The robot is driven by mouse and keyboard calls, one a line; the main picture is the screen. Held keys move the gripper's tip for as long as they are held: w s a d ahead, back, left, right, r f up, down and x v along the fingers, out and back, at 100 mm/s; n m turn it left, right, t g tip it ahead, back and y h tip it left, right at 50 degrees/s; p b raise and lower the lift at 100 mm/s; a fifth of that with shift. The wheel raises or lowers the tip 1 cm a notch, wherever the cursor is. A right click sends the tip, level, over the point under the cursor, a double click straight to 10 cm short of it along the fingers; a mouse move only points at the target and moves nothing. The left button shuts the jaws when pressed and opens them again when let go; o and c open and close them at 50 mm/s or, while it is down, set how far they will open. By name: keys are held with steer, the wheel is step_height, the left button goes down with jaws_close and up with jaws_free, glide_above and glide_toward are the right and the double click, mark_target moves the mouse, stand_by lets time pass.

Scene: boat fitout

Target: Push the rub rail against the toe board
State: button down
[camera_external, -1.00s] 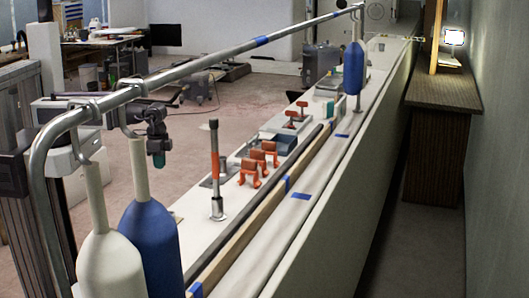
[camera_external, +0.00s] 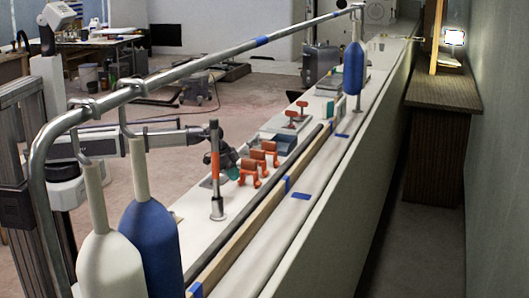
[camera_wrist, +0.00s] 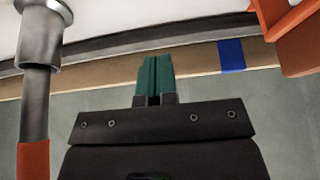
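The rub rail, apparently the long dark strip (camera_external: 288,161), runs lengthwise along the white deck. The toe board, apparently the tan wooden strip (camera_external: 263,211) with blue tape, runs alongside on its right. In the wrist view the dark strip (camera_wrist: 130,43) lies beyond the tan strip (camera_wrist: 105,71); I cannot tell whether they touch all along. My gripper (camera_external: 236,173) is behind the orange-banded post, left of the strips. Its green fingers (camera_wrist: 155,76) are together with nothing visible between them, and their tips overlap the tan strip in the wrist view. Contact cannot be told.
The upright post (camera_external: 215,170) stands close to my gripper and shows at left in the wrist view (camera_wrist: 35,95). Orange clamps (camera_external: 263,158) stand just right of the gripper. A metal handrail (camera_external: 205,62) with hanging blue and white fenders (camera_external: 152,245) crosses the foreground.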

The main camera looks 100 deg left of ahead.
mark_target(255, 198)
steer(key=b+x, duration=0.7)
steer(key=x, duration=0.1)
steer(key=shift+w+f, duration=0.1)
steer(key=shift+f, duration=0.2)
steer(key=shift+w+d, duration=0.25)
steer(key=shift+w, duration=0.7)
steer(key=shift+w+d, duration=0.25)
steer(key=shift+w, duration=0.65)
steer(key=shift+w+d, duration=0.3)
steer(key=shift+w, duration=0.65)
steer(key=shift+s+a, duration=0.15)
steer(key=shift+s, duration=0.5)
steer(key=p+v, duration=0.6)
steer(key=shift+w+r, duration=0.1)
steer(key=shift+r, duration=0.4)
steer(key=shift+f, duration=0.1)
